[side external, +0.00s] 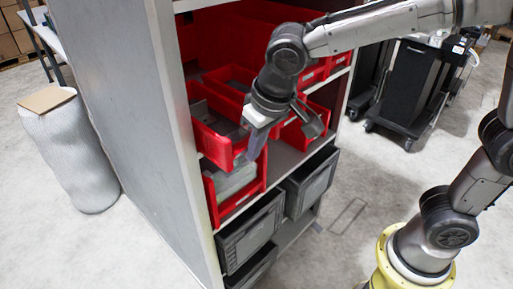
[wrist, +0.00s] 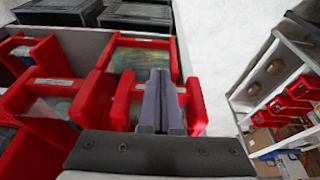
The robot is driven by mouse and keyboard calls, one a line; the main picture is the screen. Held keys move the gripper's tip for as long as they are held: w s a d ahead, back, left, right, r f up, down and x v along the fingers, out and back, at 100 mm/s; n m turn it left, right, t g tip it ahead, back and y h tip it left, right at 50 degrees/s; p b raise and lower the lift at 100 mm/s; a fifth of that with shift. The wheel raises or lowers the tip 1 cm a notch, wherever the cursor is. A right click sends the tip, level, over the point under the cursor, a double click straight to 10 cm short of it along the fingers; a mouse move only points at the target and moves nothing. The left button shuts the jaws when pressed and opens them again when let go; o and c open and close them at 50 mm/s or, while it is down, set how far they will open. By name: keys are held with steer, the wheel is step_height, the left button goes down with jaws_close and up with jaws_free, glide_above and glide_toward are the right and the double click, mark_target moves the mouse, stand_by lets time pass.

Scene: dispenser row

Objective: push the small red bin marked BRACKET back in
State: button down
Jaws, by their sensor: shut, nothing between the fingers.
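Several red bins sit in the shelf rack, and no label is legible, so I cannot tell which is marked BRACKET. In the side view, one red bin (side external: 208,141) on the upper shelf sticks out past the shelf edge. My gripper (side external: 257,146) is at the front right end of that bin, pointing down; I cannot tell if it touches. In the wrist view, my gripper's fingers (wrist: 160,98) are together and empty, with red bin walls (wrist: 120,101) close on both sides. My fingers hide part of the red front there.
A lower red bin (side external: 218,205) with grey contents stands below my gripper. Black crates (side external: 252,232) fill the shelves underneath. The rack's grey side panel (side external: 125,100) rises on the left. Open floor (side external: 335,235) lies in front of the rack. A dark cart (side external: 408,90) stands behind.

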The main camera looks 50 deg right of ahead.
mark_target(221, 132)
steer(key=w, duration=1)
steer(key=shift+s, duration=0.1)
